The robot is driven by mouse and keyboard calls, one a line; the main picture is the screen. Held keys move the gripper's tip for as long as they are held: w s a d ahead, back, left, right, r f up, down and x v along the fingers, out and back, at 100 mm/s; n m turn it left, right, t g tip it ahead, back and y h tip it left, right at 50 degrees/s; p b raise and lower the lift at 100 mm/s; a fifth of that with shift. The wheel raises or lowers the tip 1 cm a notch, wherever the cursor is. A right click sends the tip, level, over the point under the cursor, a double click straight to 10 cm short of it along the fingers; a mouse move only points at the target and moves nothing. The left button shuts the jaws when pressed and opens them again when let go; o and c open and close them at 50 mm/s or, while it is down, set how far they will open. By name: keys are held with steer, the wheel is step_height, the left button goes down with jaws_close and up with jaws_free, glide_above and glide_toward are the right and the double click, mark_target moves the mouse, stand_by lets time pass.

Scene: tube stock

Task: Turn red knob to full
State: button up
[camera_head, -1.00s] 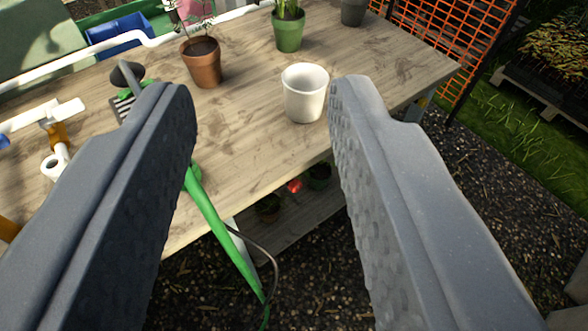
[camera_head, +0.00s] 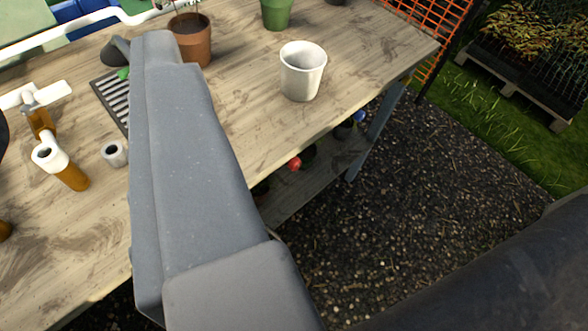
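A small red round thing (camera_head: 294,164), which may be the red knob, shows low under the table's front edge, at the lower shelf. It is too small to tell its shape or setting.
The wooden table (camera_head: 235,110) bears a white pot (camera_head: 302,72), a terracotta pot (camera_head: 192,42) and a green pot (camera_head: 277,12). Brown-and-white pipe fittings (camera_head: 62,165) stand at left. A blue round thing (camera_head: 359,117) is near the table leg. Gravel (camera_head: 450,170) is open at right.

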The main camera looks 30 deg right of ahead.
steer(key=shift+o, duration=1.3)
steer(key=shift+w, duration=0.1)
steer(key=w+d+f+h+p, duration=0.4)
steer(key=w+d+h+p, duration=0.1)
steer(key=w+d, duration=0.95)
steer(key=w+d+f+n+y+p, duration=0.1)
steer(key=w+d+f+n+p, duration=0.2)
steer(key=w+d+f, duration=0.3)
steer(key=w+d+f+n+p, duration=0.2)
steer(key=w+d+f+p, duration=0.1)
steer(key=d+f, duration=0.45)
steer(key=n+t+y+p, duration=0.1)
steer(key=y+p, duration=0.8)
steer(key=y, duration=0.2)
glide_toward(298, 167)
steer(key=x, duration=0.8)
steer(key=shift+w+a+r+b, duration=0.1)
steer(key=shift+w+a+b, duration=0.05)
steer(key=shift+w+b, duration=0.2)
